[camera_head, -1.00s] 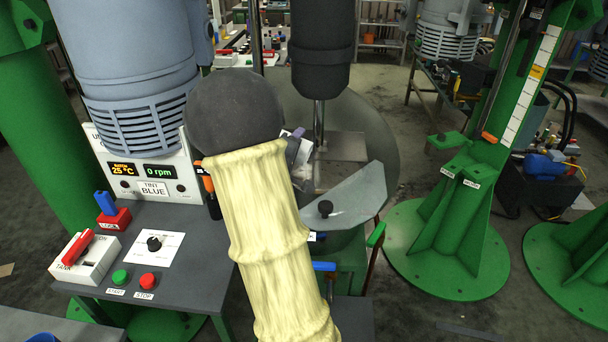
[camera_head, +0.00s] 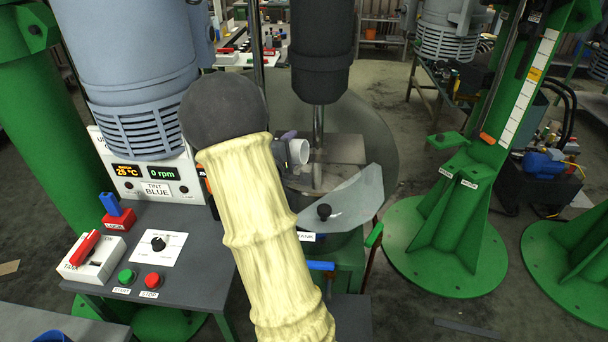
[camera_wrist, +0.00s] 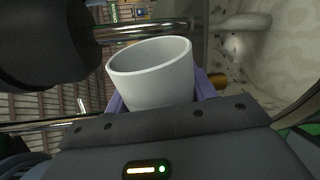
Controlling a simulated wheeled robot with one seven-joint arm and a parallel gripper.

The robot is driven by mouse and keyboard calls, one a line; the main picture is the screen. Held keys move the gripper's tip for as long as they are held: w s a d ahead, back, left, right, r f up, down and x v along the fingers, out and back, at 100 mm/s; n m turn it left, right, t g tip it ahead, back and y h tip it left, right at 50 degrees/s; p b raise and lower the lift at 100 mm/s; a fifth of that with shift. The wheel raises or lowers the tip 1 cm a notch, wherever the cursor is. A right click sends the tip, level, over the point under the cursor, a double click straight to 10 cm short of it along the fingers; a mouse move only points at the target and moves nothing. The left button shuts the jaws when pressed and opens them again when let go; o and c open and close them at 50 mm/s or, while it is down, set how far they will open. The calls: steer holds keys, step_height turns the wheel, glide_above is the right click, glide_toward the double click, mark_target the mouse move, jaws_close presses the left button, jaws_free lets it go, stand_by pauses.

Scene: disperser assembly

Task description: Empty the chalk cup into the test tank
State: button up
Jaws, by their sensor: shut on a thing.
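The white chalk cup (camera_head: 299,151) is tipped on its side in the head view, its mouth to the right. It is above or inside the round, see-through test tank (camera_head: 378,130), beside the mixer shaft. My gripper (camera_head: 283,150) is shut on the cup, partly hidden behind my pale-sleeved arm. In the wrist view the cup (camera_wrist: 155,85) sits between the purple fingers (camera_wrist: 205,85). I cannot tell whether chalk is left in it. A pale, mottled surface (camera_wrist: 250,45) lies beyond it.
The dark mixer head (camera_head: 322,60) and its shaft (camera_head: 318,130) stand close to the cup. A grey half lid (camera_head: 350,205) with a black knob covers the tank's near side. A control bench (camera_head: 190,245) is at left, a green column (camera_head: 470,190) at right.

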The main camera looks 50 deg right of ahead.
steer(key=shift+n+p, duration=0.4)
steer(key=shift+p, duration=0.45)
